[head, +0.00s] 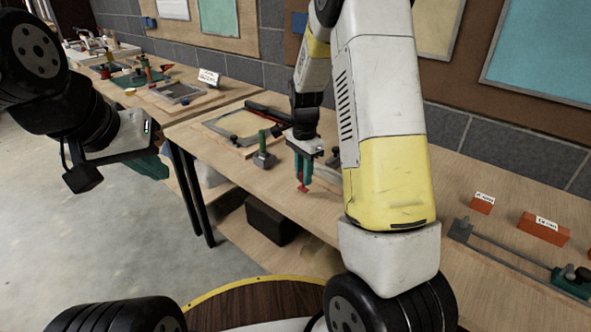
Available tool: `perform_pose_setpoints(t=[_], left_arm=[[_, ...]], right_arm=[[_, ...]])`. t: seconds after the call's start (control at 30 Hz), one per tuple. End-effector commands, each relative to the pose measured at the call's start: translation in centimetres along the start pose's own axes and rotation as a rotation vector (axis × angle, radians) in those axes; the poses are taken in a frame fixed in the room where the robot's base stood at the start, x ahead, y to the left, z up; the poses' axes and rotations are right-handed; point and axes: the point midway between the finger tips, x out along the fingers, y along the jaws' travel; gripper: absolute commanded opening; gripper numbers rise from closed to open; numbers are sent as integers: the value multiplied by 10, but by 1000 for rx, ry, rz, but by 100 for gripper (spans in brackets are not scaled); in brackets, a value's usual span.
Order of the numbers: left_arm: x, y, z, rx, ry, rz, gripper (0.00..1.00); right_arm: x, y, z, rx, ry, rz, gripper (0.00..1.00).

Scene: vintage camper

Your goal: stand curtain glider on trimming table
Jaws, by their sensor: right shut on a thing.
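My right gripper (303,172), with teal fingers, points down over the wooden workbench and is shut on a small red piece (303,188), which I take to be the curtain glider. The piece's lower end is close to the bench top; I cannot tell whether it touches. My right arm hides part of the bench behind it. My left gripper (152,167) hangs over the floor, left of the bench and away from it; its fingers show edge-on. No label names the trimming table; the bench (325,212) under the red piece may be it.
A framed board (240,124) and a green-and-grey clamp (264,152) are left of my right gripper. Orange labelled blocks (541,229) and a metal rod fixture (510,262) are at right. A second bench (160,104) stands at the back left.

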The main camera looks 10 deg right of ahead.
Motion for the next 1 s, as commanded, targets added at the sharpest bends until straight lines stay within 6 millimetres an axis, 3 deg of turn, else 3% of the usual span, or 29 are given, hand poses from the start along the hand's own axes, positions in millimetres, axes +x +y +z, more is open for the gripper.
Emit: perform_pose_setpoints(t=[0.13, 0.4, 0.73, 0.77, 0.83, 0.87, 1.0], left_arm=[[0, 0, 0, 0, 0, 0, 0], [0, 0, 0, 0, 0, 0, 0], [0, 0, 0, 0, 0, 0, 0], [0, 0, 0, 0, 0, 0, 0], [0, 0, 0, 0, 0, 0, 0], [0, 0, 0, 0, 0, 0, 0], [0, 0, 0, 0, 0, 0, 0]], right_arm=[[1, -4, -10, 0, 0, 0, 0], [36, -4, -9, -1, -1, 0, 0], [39, -4, -9, -1, -1, 0, 0], [39, -4, -9, -1, 0, 0, 27], [39, -4, -9, -1, 0, 0, 40], [39, -4, -9, -1, 0, 0, 44], [38, -4, -9, -1, 0, 0, 44]])
